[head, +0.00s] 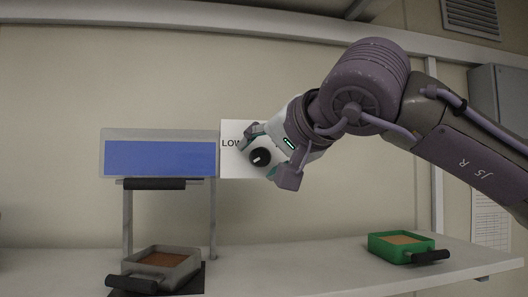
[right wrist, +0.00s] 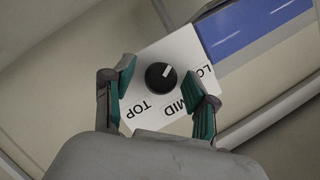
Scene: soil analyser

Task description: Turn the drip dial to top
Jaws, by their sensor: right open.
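The drip dial is a round black knob (head: 260,157) on a white plate (head: 230,170), right of the blue panel. In the right wrist view the knob (right wrist: 160,76) has a short white mark pointing up and right, roughly toward the LOW side. The plate (right wrist: 178,48) there reads TOP, MID and a partly hidden LOW. My right gripper (head: 270,156) is open in front of the plate. In the right wrist view its teal-padded fingers (right wrist: 160,74) stand on either side of the knob, with gaps visible. My left gripper is not in view.
A blue panel (head: 160,158) on a stand has a black bar (head: 154,184) below it. A grey tray of soil (head: 190,270) stands under it. A green tray (head: 386,252) sits at the right of the shelf (head: 290,268). The shelf between the trays is clear.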

